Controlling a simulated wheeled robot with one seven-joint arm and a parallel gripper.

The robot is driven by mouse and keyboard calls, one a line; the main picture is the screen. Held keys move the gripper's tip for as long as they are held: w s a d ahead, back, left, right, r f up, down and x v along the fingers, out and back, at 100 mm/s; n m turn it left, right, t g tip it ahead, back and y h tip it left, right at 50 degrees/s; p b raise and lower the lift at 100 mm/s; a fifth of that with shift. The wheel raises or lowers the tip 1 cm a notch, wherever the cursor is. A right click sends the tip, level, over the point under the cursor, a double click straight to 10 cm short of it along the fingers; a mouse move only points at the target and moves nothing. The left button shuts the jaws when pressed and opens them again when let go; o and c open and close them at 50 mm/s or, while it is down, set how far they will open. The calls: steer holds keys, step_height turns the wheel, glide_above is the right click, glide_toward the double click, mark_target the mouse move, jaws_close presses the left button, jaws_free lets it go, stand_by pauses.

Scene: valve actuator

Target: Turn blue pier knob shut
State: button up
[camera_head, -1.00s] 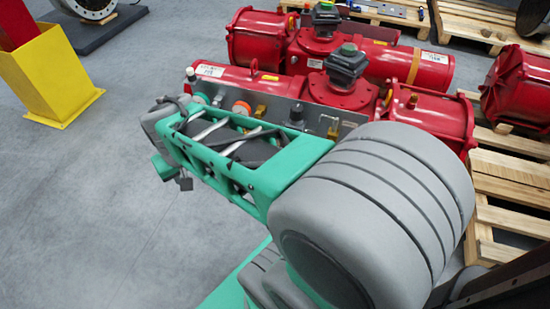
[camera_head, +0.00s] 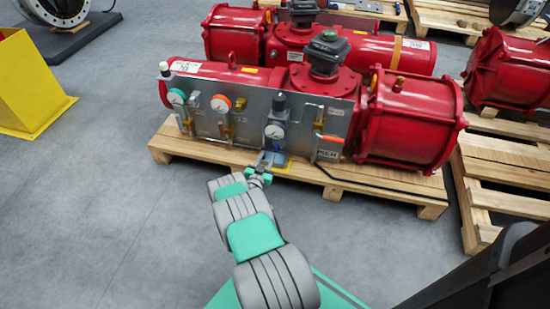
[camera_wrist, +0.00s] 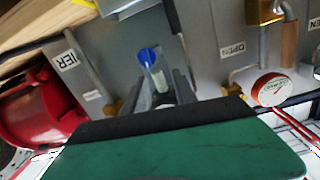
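The blue knob (camera_wrist: 148,57) is at the upper middle of the wrist view, with a pale stem below it. My gripper (camera_wrist: 162,84) reaches towards it, its grey fingers apart on either side of the stem; whether they touch it I cannot tell. In the head view my gripper (camera_head: 264,166) is small and low in front of the grey valve panel (camera_head: 235,143), just below the gauge with a dark top (camera_head: 276,130). A small blue patch (camera_head: 277,147) shows beneath that gauge, close above my gripper.
The panel carries other gauges and brass fittings, and a red actuator (camera_head: 410,120) sits at its right on a wooden pallet (camera_head: 205,151). A red-white gauge (camera_wrist: 272,90) is right of my gripper in the wrist view. Open floor (camera_head: 100,200) lies left.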

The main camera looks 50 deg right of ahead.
mark_target(276, 151)
steer(key=shift+t, duration=0.4)
steer(key=d+f+b, duration=0.1)
steer(key=d, duration=0.1)
steer(key=d+f+b, duration=0.2)
steer(key=d, duration=0.1)
steer(key=shift+s+d+f, duration=0.1)
steer(key=shift+d+f, duration=0.1)
steer(key=shift+d, duration=0.1)
steer(key=shift+w+d+r+n+b, duration=0.15)
steer(key=shift+w+d+n+b, duration=0.1)
steer(key=shift+d+n+b, duration=0.1)
jaws_close()
